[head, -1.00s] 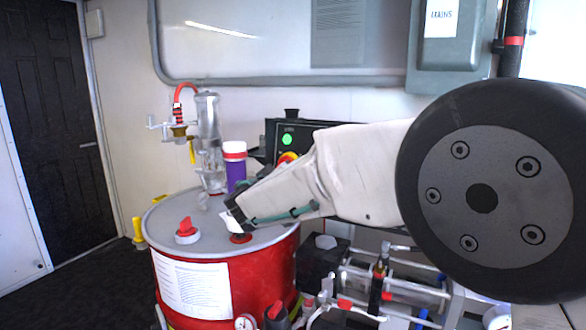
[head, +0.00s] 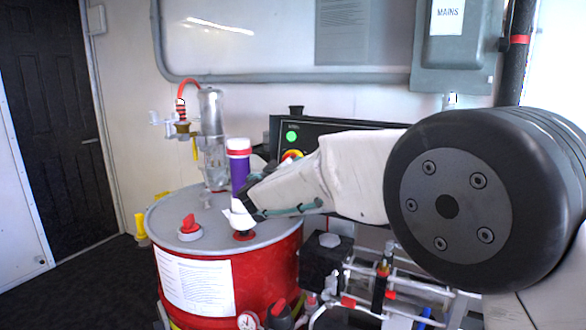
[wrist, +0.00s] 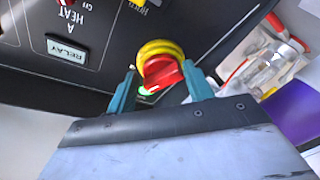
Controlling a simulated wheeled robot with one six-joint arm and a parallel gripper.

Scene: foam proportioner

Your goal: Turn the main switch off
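The main switch appears to be the red rotary knob on a yellow ring (wrist: 160,66), on a black control panel. In the wrist view it lies between the two teal fingers of my gripper (wrist: 160,82). The fingers are apart, one at each side of the knob; whether they touch it I cannot tell. A lit green spot shows just below the knob. In the head view the knob (head: 292,155) is mostly hidden behind my wrist, with only its upper edge showing. My fingers are not clear there.
The black panel (head: 330,126) has a lit green lamp (head: 291,137). A grey box marked MAINS (head: 453,50) hangs on the wall above right. A red drum (head: 262,275) and a purple bottle (head: 239,175) stand close left of my wrist. Pipework (head: 390,275) lies below.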

